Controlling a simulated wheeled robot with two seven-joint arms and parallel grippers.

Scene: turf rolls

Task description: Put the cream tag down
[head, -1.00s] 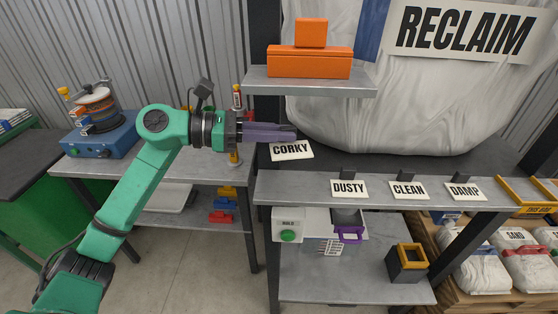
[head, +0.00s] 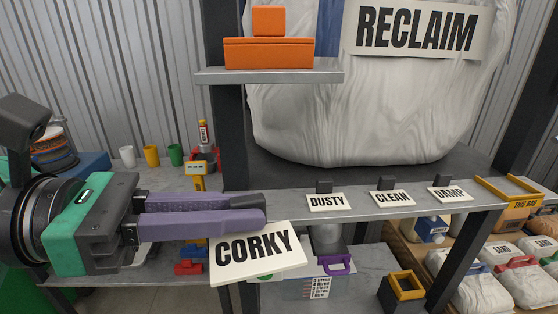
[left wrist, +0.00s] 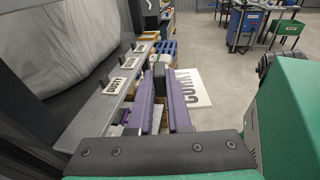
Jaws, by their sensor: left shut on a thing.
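The cream tag (head: 256,252) reads CORKY in black and hangs tilted at the tips of my left gripper (head: 262,212). My right gripper is not in view.
On the shelf, cream tags DUSTY (head: 326,202), CLEAN (head: 393,198) and DAMP (head: 450,195) stand at black clips. The shelf left of DUSTY is bare. An orange box (head: 268,54) sits on the upper shelf. A purple-handled container (head: 334,264) is below.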

